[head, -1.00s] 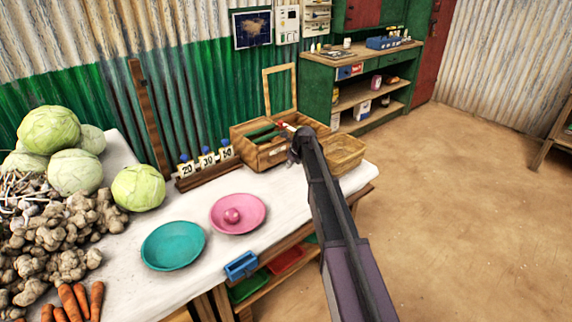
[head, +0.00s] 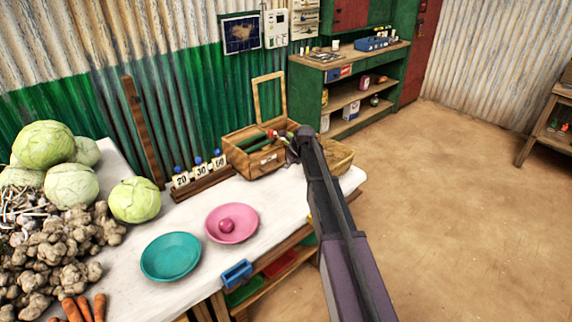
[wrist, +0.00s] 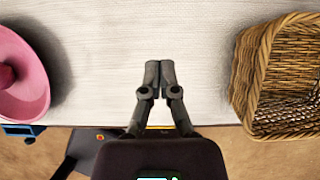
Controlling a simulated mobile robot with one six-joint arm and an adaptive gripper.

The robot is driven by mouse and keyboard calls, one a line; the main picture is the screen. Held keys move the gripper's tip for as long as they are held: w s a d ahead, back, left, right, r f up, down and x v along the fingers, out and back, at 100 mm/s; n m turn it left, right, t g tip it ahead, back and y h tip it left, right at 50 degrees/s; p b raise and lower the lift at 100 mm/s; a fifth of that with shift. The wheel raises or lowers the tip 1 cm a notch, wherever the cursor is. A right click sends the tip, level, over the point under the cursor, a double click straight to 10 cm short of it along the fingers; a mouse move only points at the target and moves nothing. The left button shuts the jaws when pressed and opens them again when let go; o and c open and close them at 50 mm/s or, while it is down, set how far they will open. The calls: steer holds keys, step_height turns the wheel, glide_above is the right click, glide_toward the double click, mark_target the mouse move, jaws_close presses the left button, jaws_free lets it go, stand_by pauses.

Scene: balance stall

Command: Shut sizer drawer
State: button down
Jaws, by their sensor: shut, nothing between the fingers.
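A small blue drawer (head: 237,273) juts out at the table's front edge, below the pink plate. A blue part (wrist: 18,130) also shows at the lower left of the wrist view. I cannot tell for sure that this is the sizer drawer. My gripper (head: 276,135) is by the open wooden box (head: 262,163) in the head view. In the wrist view my gripper (wrist: 158,66) is shut and empty over the white tabletop, between the pink plate (wrist: 24,85) and the wicker basket (wrist: 246,85). It is well to the right of the blue part.
A pink plate (head: 250,225) with a round pink item and a teal plate (head: 170,257) stand on the white table (head: 205,197). A number rack (head: 202,182) stands behind. Cabbages (head: 45,144) and roots crowd the left. The floor (head: 455,210) at right is clear.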

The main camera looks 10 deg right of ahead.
steer(key=shift+p+v, duration=0.65)
steer(key=shift+v, duration=0.4)
steer(key=s+a+r+n+g+h+p, duration=0.1)
steer(key=s+r+n+g+p, duration=0.1)
steer(key=s+n, duration=1.2)
steer(key=s+r+n+g+h+p, duration=0.1)
steer(key=s+n+p, duration=0.3)
steer(key=s+n, duration=1.1)
steer(key=s+r+g, duration=0.1)
steer(key=s, duration=0.7)
steer(key=shift+s+a+n+h, duration=0.2)
steer(key=shift+a+n+h, duration=0.1)
steer(key=shift+a+h, duration=0.1)
